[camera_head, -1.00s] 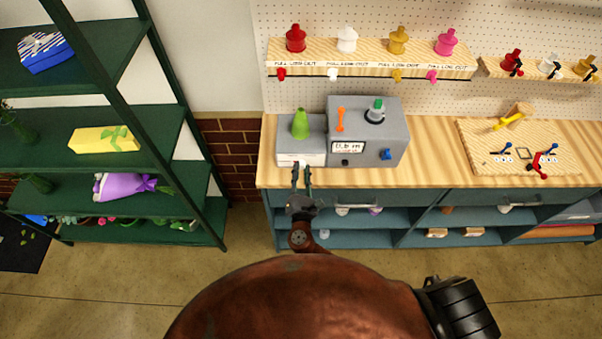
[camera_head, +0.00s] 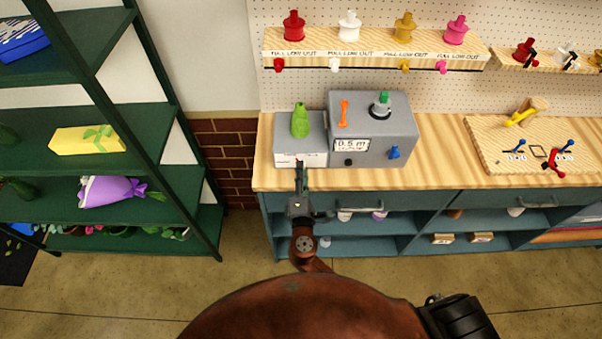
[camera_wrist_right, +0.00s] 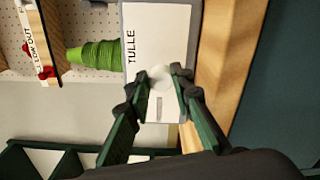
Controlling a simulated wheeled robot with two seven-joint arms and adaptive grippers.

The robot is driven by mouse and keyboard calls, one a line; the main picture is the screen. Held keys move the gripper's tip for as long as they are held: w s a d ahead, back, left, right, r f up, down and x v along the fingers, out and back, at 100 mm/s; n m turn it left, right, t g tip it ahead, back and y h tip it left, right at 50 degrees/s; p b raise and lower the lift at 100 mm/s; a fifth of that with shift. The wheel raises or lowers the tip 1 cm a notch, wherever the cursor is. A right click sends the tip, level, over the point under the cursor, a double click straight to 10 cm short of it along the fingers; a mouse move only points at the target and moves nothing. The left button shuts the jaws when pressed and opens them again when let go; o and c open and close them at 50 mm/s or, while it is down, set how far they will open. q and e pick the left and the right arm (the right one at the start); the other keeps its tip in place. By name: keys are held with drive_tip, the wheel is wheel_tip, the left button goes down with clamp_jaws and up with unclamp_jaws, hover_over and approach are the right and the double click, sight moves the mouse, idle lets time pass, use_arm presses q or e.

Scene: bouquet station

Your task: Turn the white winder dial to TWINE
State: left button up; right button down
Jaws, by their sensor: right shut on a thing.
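The winder (camera_head: 357,150) is a grey machine on the wooden bench, with a lower left part carrying a green cone (camera_head: 300,121). That left part has a white front plate, which shows in the right wrist view (camera_wrist_right: 165,25) with the word TULLE. The round white dial (camera_wrist_right: 158,78) sits on this plate, between my right fingertips. My right gripper (camera_head: 301,170) is shut on the dial; it also shows in the right wrist view (camera_wrist_right: 161,77). The dial's pointer and any TWINE mark cannot be made out. My left gripper is not in view.
The winder also has an orange lever (camera_head: 344,114), a green-topped knob (camera_head: 382,105), a blue knob (camera_head: 394,152) and a display reading 0.5 m. A shelf of coloured spools (camera_head: 375,52) hangs above. A wooden board (camera_head: 490,158) lies right. A green rack (camera_head: 110,205) stands left.

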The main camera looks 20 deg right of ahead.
idle(0.4)
drive_tip(key=c, duration=1.7)
unclamp_jaws()
drive_tip(key=shift+s, duration=0.1)
drive_tip(key=v, duration=1.2)
